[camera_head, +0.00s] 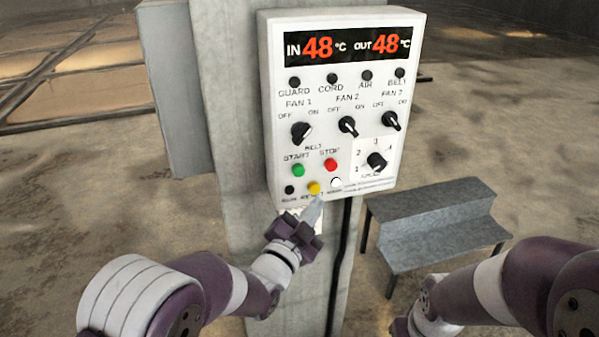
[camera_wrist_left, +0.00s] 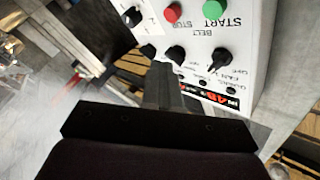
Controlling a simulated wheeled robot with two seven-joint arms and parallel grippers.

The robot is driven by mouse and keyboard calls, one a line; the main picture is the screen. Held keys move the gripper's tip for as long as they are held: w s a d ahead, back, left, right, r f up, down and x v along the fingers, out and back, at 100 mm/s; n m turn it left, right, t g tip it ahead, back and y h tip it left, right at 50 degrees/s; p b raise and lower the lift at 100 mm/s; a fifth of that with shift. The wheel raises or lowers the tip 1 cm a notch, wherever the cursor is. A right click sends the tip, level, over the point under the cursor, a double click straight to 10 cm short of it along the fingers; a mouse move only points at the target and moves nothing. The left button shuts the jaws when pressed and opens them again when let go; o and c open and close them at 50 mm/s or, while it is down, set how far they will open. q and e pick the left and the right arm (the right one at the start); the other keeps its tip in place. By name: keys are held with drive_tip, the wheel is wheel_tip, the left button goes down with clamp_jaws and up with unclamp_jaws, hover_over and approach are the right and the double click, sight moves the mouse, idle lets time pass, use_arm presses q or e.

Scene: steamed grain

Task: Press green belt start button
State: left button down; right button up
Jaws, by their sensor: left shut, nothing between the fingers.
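The green belt start button (camera_head: 298,170) is on the lower left of the white control panel (camera_head: 345,120), under the word START. The red stop button (camera_head: 331,165) is to its right, and a yellow button (camera_head: 314,187) is below. My left gripper (camera_head: 316,204) is shut and empty, with its tips by the panel's lower edge, just below the yellow button; I cannot tell whether they touch. In the left wrist view the green button (camera_wrist_left: 215,7) and red button (camera_wrist_left: 172,13) show upside down, beyond the shut fingers (camera_wrist_left: 163,75). My right gripper is out of view.
The panel is mounted on a concrete pillar (camera_head: 236,110). Its display reads IN 48 and OUT 48, with several fan knobs below. A black cable (camera_head: 340,260) hangs beneath. A grey metal stepped bench (camera_head: 435,225) stands to the right, near my right arm.

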sight(298, 170)
use_arm(q)
drive_tip(key=w+a+b, duration=0.1)
drive_tip(key=w+a, duration=0.1)
drive_tip(key=w, duration=0.6)
drive_tip(key=shift+w+a+b, duration=0.25)
drive_tip(key=shift+a+b, duration=0.05)
drive_tip(key=shift+a, duration=0.1)
idle(1.6)
drive_tip(key=shift+w+a+b, duration=0.1)
drive_tip(key=shift+w+b, duration=0.25)
drive_tip(key=shift+b, duration=0.1)
